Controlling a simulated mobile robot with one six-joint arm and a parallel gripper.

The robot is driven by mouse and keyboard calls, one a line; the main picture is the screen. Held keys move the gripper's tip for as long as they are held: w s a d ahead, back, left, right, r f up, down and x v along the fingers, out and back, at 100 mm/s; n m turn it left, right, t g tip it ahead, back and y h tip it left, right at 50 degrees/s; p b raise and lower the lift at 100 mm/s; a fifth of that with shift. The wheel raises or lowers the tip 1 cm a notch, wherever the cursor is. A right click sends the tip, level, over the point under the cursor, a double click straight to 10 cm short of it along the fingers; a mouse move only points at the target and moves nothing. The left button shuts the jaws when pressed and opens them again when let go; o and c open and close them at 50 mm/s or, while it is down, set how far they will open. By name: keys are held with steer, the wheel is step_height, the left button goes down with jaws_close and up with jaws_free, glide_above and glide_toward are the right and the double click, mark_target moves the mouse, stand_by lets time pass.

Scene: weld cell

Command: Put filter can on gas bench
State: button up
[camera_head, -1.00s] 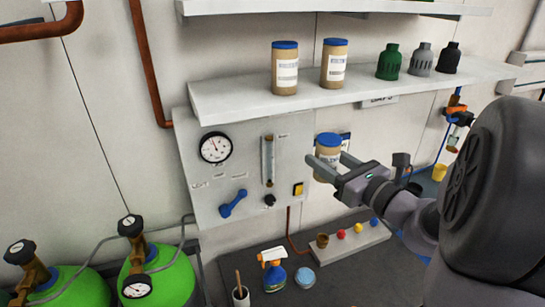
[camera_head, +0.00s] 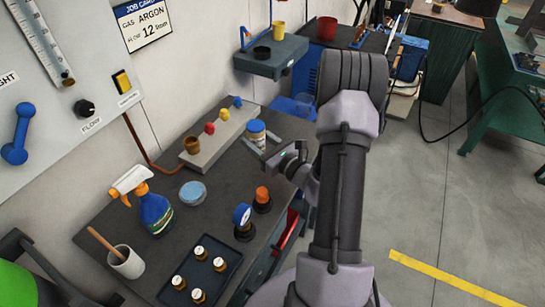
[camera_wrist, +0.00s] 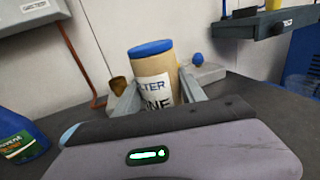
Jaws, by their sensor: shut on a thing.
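The filter can (camera_head: 257,132), tan with a blue lid and a white label, is held upright between the fingers of my gripper (camera_head: 262,146). In the wrist view the can (camera_wrist: 154,75) fills the space between the two grey fingers, and its lower end is hidden by my gripper. The dark-topped gas bench (camera_head: 222,190) lies below. The can is over the bench's far part, close to the strip with coloured knobs (camera_head: 222,138). I cannot tell whether its base touches the top.
On the bench are a spray bottle (camera_head: 153,208), a round blue-lidded tin (camera_head: 193,192), a cup with a brush (camera_head: 125,262), a blue gauge (camera_head: 242,217), an orange-topped fitting (camera_head: 262,198) and a black tray (camera_head: 228,252) of small bottles. A grey wall shelf (camera_head: 272,58) is behind.

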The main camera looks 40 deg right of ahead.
step_height(320, 180, down, 6)
steer(key=shift+r+b, duration=0.1)
steer(key=shift+b, duration=0.95)
steer(key=shift+f, duration=0.25)
steer(key=o, duration=1.4)
steer(key=shift+r, duration=0.1)
steer(key=shift+r, duration=0.25)
steer(key=s+p, duration=0.2)
steer(key=s, duration=1)
steer(key=shift+d+f, duration=0.1)
steer(key=shift+d, duration=0.05)
